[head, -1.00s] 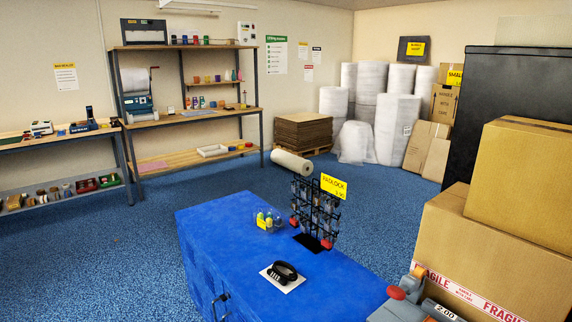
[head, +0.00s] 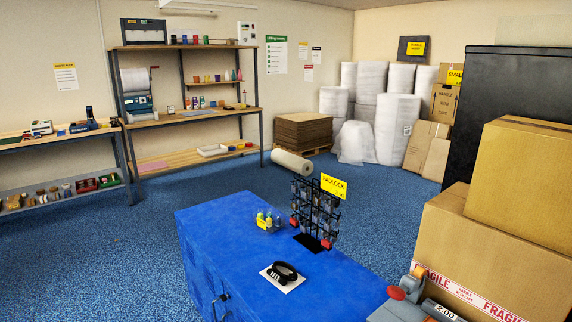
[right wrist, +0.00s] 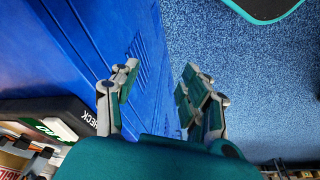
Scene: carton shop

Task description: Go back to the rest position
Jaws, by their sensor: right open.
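My right gripper (right wrist: 155,88) is in the right wrist view, open and empty. Its two fingers stand apart with nothing between them. A blue cabinet side (right wrist: 75,50) with vent slots lies to the left of and beyond the fingers, and blue carpet (right wrist: 240,80) lies to the right. No contact between fingers and cabinet can be made out. Neither gripper shows in the head view. The same blue cabinet (head: 225,228) appears there, with a black combination lock (head: 284,271) on a white card and a padlock rack (head: 315,210) on top.
Cartons (head: 500,240) are stacked at the right, beside a tape dispenser (head: 415,290). A shelf unit (head: 190,120) stands at the back wall. The blue carpet between shelves and cabinet is clear. A black box marked CHECK (right wrist: 50,115) is at the left in the right wrist view.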

